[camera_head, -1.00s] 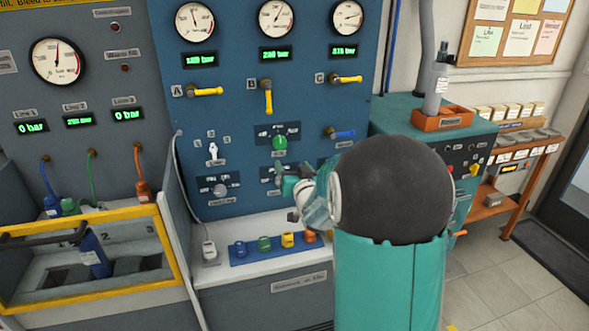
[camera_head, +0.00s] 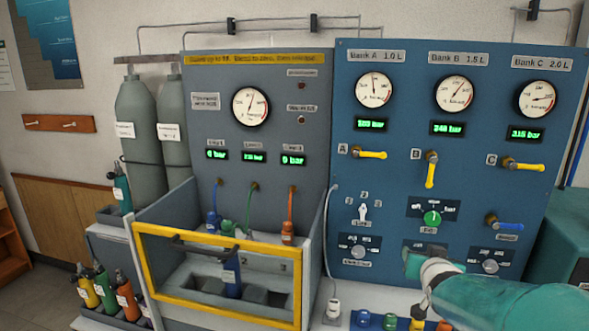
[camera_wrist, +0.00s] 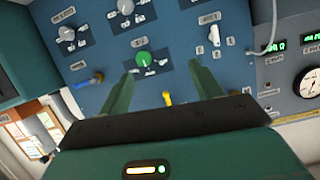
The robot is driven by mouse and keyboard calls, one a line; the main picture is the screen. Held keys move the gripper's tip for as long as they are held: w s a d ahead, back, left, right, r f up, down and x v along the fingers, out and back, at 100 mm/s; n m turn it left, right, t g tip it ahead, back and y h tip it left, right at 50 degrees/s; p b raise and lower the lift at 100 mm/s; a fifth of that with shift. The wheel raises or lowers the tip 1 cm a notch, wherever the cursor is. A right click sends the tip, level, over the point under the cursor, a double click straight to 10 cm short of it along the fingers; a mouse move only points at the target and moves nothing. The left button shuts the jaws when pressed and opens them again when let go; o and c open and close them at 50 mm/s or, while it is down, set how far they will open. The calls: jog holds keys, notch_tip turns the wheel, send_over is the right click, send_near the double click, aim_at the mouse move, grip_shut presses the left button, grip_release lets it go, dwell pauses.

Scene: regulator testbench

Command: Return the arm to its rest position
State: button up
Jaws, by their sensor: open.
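My gripper (camera_head: 418,262) is a teal tool in front of the lower part of the blue panel (camera_head: 385,140), just below the green knob (camera_head: 432,218). My arm enters from the lower right and hides part of the panel and the bench. In the wrist view the two green fingers (camera_wrist: 163,88) stand apart with nothing between them. The wrist view shows the green knob (camera_wrist: 143,58) beyond the fingertips. A yellow lever (camera_wrist: 167,98) shows in the gap between the fingers, farther back on the panel.
A yellow-framed guard (camera_head: 220,312) encloses a trough with a blue cylinder (camera_head: 232,275) at the left. Small coloured fittings (camera_head: 390,321) sit on the bench below my arm. Grey gas cylinders (camera_head: 143,130) stand at the far left. Yellow levers (camera_head: 372,154) stick out from the panel.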

jog(key=s+a+n+g+y, duration=0.1)
jog(key=s+a+g, duration=0.1)
jog(key=s+a, duration=0.3)
jog(key=s+a+f+n+g+y, duration=0.1)
jog(key=s+a+g, duration=0.2)
jog(key=s, duration=0.9)
jog(key=s+a+n+g+y, duration=0.1)
jog(key=s+a+g, duration=0.2)
jog(key=s+a, duration=0.3)
jog(key=s, duration=0.3)
jog(key=shift+s+a+f+n, duration=0.25)
jog(key=shift+s+a+n, duration=0.1)
jog(key=shift+n, duration=0.05)
